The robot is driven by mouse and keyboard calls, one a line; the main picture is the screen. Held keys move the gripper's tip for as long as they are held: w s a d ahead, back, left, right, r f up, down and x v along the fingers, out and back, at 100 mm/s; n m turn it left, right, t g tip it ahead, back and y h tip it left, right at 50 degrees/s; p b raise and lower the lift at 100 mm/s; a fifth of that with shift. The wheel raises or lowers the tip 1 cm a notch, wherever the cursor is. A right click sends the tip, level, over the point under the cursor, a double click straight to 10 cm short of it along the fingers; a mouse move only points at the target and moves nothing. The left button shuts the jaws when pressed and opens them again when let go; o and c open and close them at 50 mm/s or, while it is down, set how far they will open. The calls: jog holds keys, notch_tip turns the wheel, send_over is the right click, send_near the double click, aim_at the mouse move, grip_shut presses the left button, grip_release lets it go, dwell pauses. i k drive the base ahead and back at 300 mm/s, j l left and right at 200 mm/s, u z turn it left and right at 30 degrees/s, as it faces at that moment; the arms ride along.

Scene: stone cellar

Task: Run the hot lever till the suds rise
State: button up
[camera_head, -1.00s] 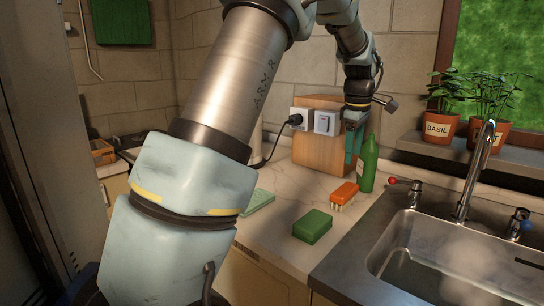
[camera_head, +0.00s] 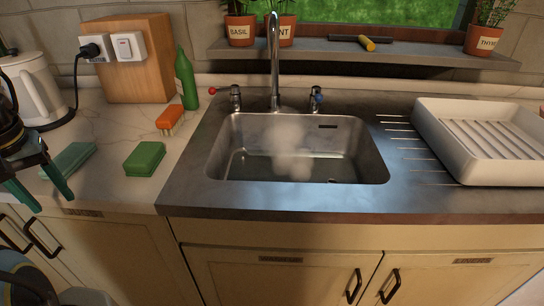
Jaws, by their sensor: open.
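The hot lever (camera_head: 213,91) has a red knob and sits on the tap at the left of the spout (camera_head: 274,60). The lever with a blue knob (camera_head: 318,98) is at the right of the spout. The steel sink basin (camera_head: 232,165) holds some clear-looking liquid, with pale steam or haze (camera_head: 291,145) above it. I cannot make out suds. My gripper (camera_head: 50,202) is at the far left edge, open with its fingers pointing down, well away from the levers. Nothing shows between its fingers.
A green bottle (camera_head: 186,80), an orange brush (camera_head: 169,118), a green sponge (camera_head: 145,158) and a pale green cloth (camera_head: 70,160) lie or stand left of the sink. A kettle (camera_head: 35,85) is at far left. A white dish rack (camera_head: 480,140) stands right.

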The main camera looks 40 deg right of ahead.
aim_at(233, 88)
jog(key=z, duration=1.85)
